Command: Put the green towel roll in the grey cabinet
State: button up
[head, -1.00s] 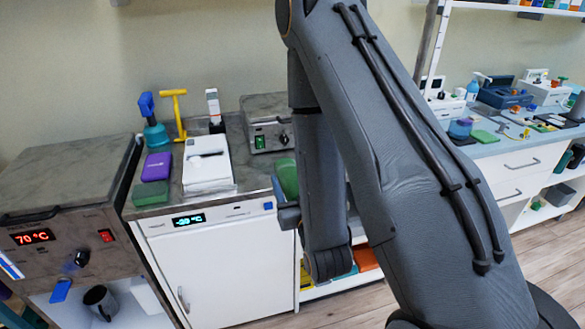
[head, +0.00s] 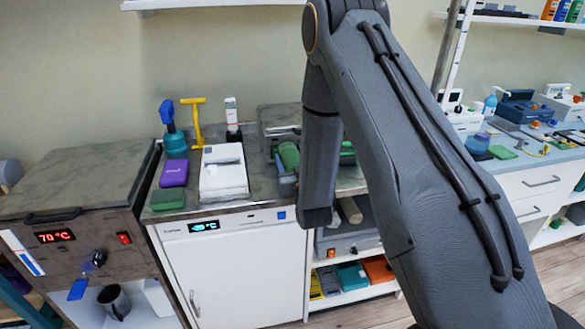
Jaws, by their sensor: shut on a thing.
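The green towel roll (head: 289,156) is at the end of my arm, left of the dark forearm and above the right part of the counter. My gripper (head: 285,177) is mostly hidden by the roll and my arm; it is shut on the roll. A grey cabinet (head: 80,252) with a 70 °C display and a red switch stands at the left, with an open lower bay. A smaller grey unit (head: 281,118) stands at the back of the counter, its front largely hidden by the roll and arm. I cannot tell which is the task's cabinet.
The counter holds a white device (head: 223,173), a purple box (head: 174,173), a green block (head: 168,199) and a teal bottle (head: 175,143). A mug (head: 114,301) stands in the left bay. My arm blocks the middle. Low shelves hold coloured boxes (head: 352,275).

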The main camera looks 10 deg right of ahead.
jog(key=shift+f+p, duration=0.6)
jog(key=shift+f, duration=1.15)
jog(key=shift+f, duration=0.15)
jog(key=o, duration=1.2)
